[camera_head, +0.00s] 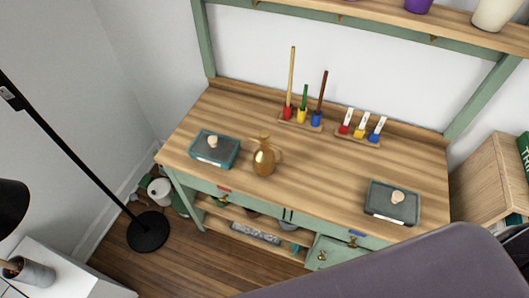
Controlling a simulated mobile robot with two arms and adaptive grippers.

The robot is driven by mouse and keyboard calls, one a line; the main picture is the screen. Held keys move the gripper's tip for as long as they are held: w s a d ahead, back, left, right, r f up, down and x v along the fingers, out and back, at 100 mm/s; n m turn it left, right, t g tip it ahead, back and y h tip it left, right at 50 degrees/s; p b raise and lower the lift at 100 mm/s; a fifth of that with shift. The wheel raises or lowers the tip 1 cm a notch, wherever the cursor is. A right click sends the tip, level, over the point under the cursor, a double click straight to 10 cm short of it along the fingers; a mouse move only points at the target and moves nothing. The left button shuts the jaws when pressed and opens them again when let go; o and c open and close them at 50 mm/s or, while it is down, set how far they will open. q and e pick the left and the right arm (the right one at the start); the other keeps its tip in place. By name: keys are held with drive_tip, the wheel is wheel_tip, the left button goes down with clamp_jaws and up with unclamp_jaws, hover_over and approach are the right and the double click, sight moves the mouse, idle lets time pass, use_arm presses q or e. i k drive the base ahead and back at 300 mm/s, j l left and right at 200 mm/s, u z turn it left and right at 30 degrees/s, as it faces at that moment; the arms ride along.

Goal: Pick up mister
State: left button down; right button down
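A brass-coloured vessel (264,160) with a narrow neck and a side handle, which looks like the mister, stands upright on the wooden top of a green workbench (330,185). It stands left of the bench's middle, near the front edge. Nothing covers it and nothing is touching it. Neither of my grippers is in view.
A teal-edged box (213,150) sits left of the vessel; a grey-topped box (391,204) sits at the right. Tool holders (300,118) (361,136) line the bench's back. A floor lamp (147,231) stands left. A large grey-purple shape covers the lower right.

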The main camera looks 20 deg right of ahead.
sight(264, 161)
drive_tip(key=j+z, duration=0.1)
drive_tip(key=z, duration=0.35)
drive_tip(key=j+z, duration=0.15)
drive_tip(key=z, duration=0.25)
drive_tip(key=j+z, duration=0.15)
drive_tip(key=z, duration=0.3)
drive_tip(key=j+z, duration=0.15)
drive_tip(key=z, duration=0.25)
